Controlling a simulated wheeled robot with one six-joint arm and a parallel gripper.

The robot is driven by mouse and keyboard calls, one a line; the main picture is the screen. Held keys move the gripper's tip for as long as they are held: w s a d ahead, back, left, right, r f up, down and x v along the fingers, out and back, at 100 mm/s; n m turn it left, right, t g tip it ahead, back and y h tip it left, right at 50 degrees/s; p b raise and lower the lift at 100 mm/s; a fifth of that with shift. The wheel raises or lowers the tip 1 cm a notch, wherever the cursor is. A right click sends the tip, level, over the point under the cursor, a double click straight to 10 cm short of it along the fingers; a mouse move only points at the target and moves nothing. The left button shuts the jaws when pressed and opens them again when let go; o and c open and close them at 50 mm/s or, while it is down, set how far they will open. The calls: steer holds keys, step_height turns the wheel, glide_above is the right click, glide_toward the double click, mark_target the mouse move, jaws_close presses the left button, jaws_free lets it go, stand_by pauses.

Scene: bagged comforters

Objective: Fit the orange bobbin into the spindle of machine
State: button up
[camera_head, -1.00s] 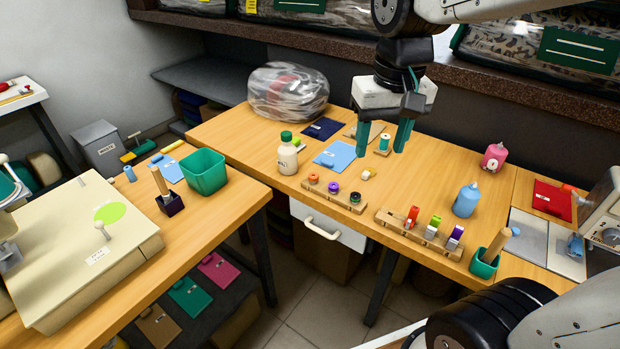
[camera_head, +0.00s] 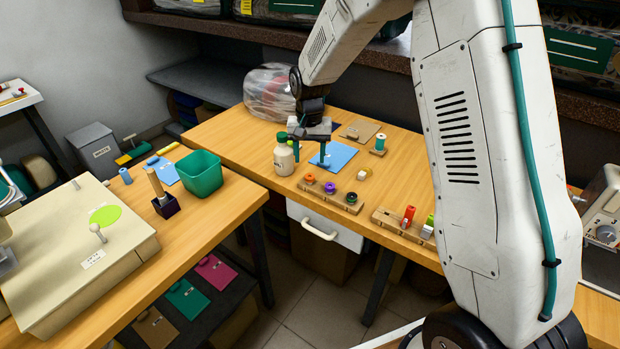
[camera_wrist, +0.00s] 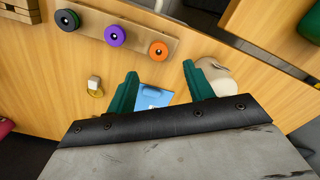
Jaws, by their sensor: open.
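The orange bobbin (camera_head: 310,178) sits at the left end of a wooden rack (camera_head: 332,193), with a purple bobbin (camera_head: 330,187) and a dark green-black one (camera_head: 351,197) beside it. It also shows in the wrist view (camera_wrist: 158,50), at the right of the row. My gripper (camera_head: 310,158) is open and empty.
A second rack (camera_head: 388,219) with red and green items stands to the right, partly behind my arm. A teal spool (camera_head: 379,143) stands at the back. A green bin (camera_head: 202,174) and a cream machine (camera_head: 75,250) are on the left table. My arm hides the right tabletop.

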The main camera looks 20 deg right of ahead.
mark_target(310, 176)
steer(key=f, duration=0.6)
steer(key=shift+s, duration=0.25)
steer(key=shift+a+r, duration=0.1)
steer(key=c, duration=1.1)
